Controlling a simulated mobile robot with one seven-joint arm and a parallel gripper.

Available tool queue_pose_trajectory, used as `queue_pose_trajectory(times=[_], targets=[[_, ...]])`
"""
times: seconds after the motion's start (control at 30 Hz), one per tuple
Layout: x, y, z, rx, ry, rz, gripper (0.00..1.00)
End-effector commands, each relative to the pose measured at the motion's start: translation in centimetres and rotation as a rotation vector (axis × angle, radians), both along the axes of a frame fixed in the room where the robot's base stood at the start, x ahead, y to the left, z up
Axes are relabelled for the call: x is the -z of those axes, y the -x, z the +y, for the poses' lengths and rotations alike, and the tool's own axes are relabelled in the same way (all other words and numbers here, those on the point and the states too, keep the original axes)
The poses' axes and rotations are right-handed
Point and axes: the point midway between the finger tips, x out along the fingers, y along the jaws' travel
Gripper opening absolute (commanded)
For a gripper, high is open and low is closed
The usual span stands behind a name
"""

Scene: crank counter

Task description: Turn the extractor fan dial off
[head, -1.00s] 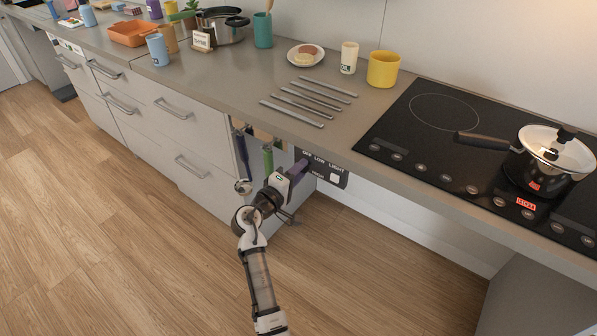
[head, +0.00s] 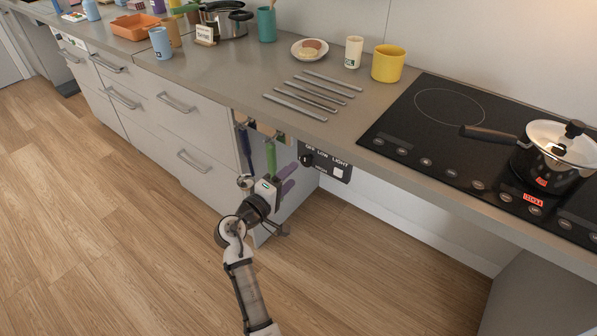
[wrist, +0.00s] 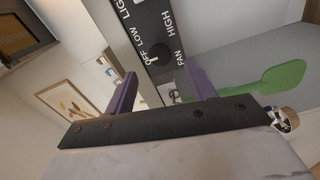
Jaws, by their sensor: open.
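The fan control panel (head: 325,163) is a black strip under the counter edge, with the words OFF, LOW and LIGHT showing. Its dark round dial (head: 307,159) sits at the panel's left end. In the wrist view the dial (wrist: 158,54) lies close to the OFF and LOW labels, with HIGH and FAN beside it. Its exact pointer direction is too small to tell. My gripper (head: 290,179) is open, its purple fingers below and left of the dial, apart from it. In the wrist view the dial shows beyond the gap between the fingers (wrist: 161,80).
Utensils, including a green one (head: 270,157), hang on the cabinet side beside my gripper. A lidded saucepan (head: 552,155) stands on the black hob (head: 415,125), which shows a red HOT sign. Open space lies under the counter right of the panel.

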Motion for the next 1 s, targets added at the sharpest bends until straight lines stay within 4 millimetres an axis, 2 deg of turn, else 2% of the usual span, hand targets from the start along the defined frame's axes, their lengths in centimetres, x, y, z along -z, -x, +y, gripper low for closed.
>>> queue_pose_trajectory(times=[0.2,0.4,1.0], targets=[[0.3,3.9,2.9,-0.003,0.000,0.000,0.55],[0.1,6.0,4.4,-0.001,0.001,0.000,0.55],[0.0,6.5,4.7,0.000,0.000,0.000,0.55]])
